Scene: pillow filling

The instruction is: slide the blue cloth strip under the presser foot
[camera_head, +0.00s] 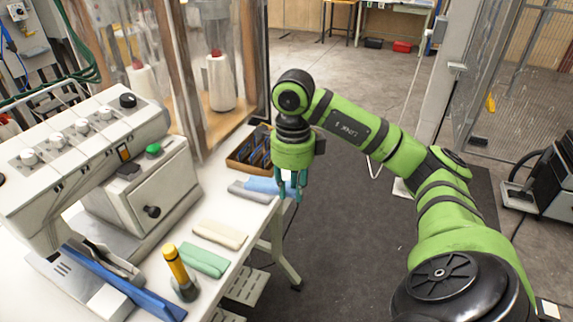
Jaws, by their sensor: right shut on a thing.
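The light blue cloth strip (263,184) lies at the right edge of the white work table, overlapping a grey cloth strip. My right gripper (291,194) points down at this edge, its teal fingers shut on the right end of the blue strip. The white sewing machine (85,142) stands at the left of the table, with knobs on its arm and a green button. I cannot make out its presser foot. My left gripper is not in view.
Cream (220,233) and green (204,260) cloth strips lie along the table's right edge. A yellow-topped tool (176,268) stands near them. A wooden box (250,153) sits behind the blue strip. A dark blue bar (125,285) lies at the front. Floor is open to the right.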

